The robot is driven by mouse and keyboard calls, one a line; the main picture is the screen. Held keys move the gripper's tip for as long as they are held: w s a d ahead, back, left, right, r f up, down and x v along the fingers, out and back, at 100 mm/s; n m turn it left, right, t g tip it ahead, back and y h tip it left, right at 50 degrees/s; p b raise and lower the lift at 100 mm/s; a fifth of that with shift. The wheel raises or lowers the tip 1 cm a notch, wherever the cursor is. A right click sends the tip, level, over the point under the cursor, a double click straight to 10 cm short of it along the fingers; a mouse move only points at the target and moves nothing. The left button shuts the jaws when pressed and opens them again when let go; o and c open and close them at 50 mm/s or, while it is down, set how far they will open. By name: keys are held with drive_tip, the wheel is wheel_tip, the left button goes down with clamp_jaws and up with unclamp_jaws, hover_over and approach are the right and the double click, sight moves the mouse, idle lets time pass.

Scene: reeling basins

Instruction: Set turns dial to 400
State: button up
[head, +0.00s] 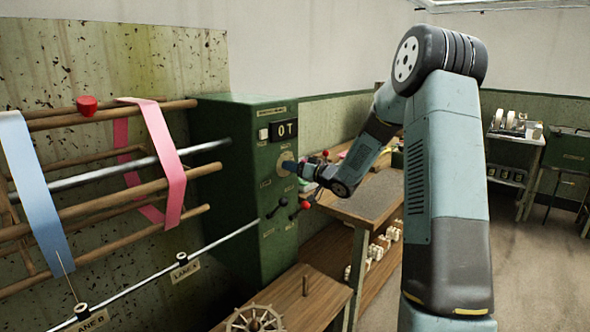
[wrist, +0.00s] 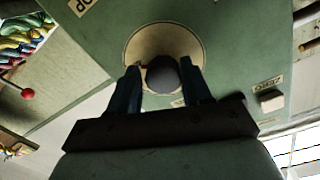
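The turns dial is a dark round knob on a pale disc (wrist: 140,45) on the face of the green machine cabinet (head: 235,215). In the wrist view the knob (wrist: 162,73) sits between the two dark fingers of my gripper (wrist: 162,88). The right finger appears against the knob; a thin gap seems to show on the left. In the head view my gripper (head: 293,167) is at the pale disc (head: 285,158) and hides most of the knob. The display (head: 285,130) above the disc reads "0T".
Below the dial, small levers with black and red balls (head: 305,205) stick out from the cabinet. A reel frame with pink (head: 165,150) and blue (head: 35,185) ribbons is on the left. A wooden workbench (head: 365,195) stands right of the cabinet.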

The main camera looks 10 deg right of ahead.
drive_tip(key=o, duration=0.3)
drive_tip(key=shift+a+f, duration=0.1)
drive_tip(key=shift+o, duration=0.2)
drive_tip(key=v, duration=1.4)
drive_tip(key=shift+w+f, duration=0.1)
